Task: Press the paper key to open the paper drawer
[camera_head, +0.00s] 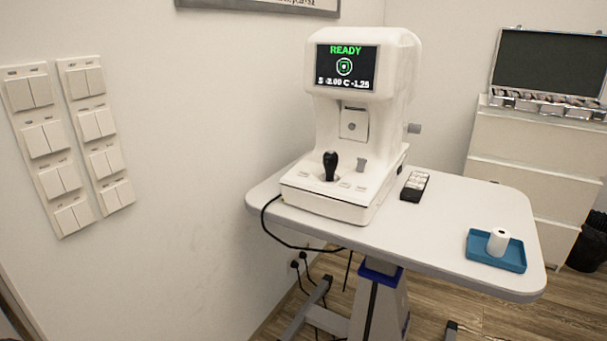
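A white eye-test machine (405,75) stands upright on the light table. Its screen (346,67) is lit and reads READY in green, with a line of numbers below. A black joystick (331,165) and a small grey knob (361,164) rise from its base (325,207). Small flat keys (345,184) lie on the base around the joystick; their labels are too small to read, so I cannot tell which is the paper key. No open drawer shows, and I cannot make out the paper drawer's outline. My gripper is not in view.
A blue tray (483,256) with a white paper roll (498,241) sits at the table's right end. A small dark box with white tops (414,186) lies beside the machine. The table (425,235) is bare between. Switch panels (46,150) line the left wall; a black cable hangs at the front.

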